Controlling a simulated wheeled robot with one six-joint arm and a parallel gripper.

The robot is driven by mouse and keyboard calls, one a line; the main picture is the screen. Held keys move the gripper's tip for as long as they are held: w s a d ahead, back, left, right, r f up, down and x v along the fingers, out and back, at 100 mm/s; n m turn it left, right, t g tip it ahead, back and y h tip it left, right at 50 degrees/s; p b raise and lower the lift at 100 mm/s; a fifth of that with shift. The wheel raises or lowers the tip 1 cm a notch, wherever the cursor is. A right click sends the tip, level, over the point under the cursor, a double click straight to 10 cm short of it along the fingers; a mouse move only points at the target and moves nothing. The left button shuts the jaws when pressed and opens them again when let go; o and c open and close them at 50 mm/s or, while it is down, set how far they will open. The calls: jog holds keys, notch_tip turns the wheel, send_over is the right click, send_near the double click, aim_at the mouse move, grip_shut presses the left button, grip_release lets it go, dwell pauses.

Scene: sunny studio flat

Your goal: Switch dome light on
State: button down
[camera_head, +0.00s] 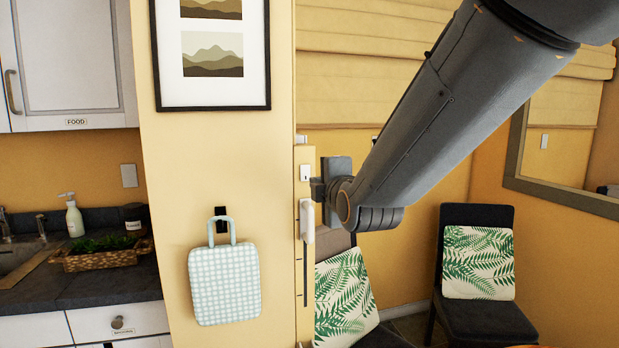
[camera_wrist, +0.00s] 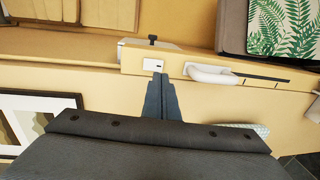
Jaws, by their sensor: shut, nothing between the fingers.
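A small white wall switch (camera_head: 305,172) is set in the narrow end face of the yellow partition wall. It also shows in the wrist view (camera_wrist: 154,64), with a small dark mark on it. My gripper (camera_head: 317,190) is shut and empty, just below and right of the switch in the head view. In the wrist view my gripper's fingertips (camera_wrist: 161,77) lie right at the switch's edge. I cannot tell whether they touch it. No dome light is in view.
A white curved fixture (camera_head: 307,220) with a dark strip sits below the switch. A checked bag (camera_head: 223,284) hangs on the partition under a framed picture (camera_head: 212,55). A chair (camera_head: 475,240) with a leaf cushion stands right. A kitchen counter (camera_head: 80,288) is left.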

aim_at(307, 179)
jog(key=shift+p+x, duration=1.25)
jog(key=shift+x, duration=2.05)
jog(key=shift+d, duration=0.1)
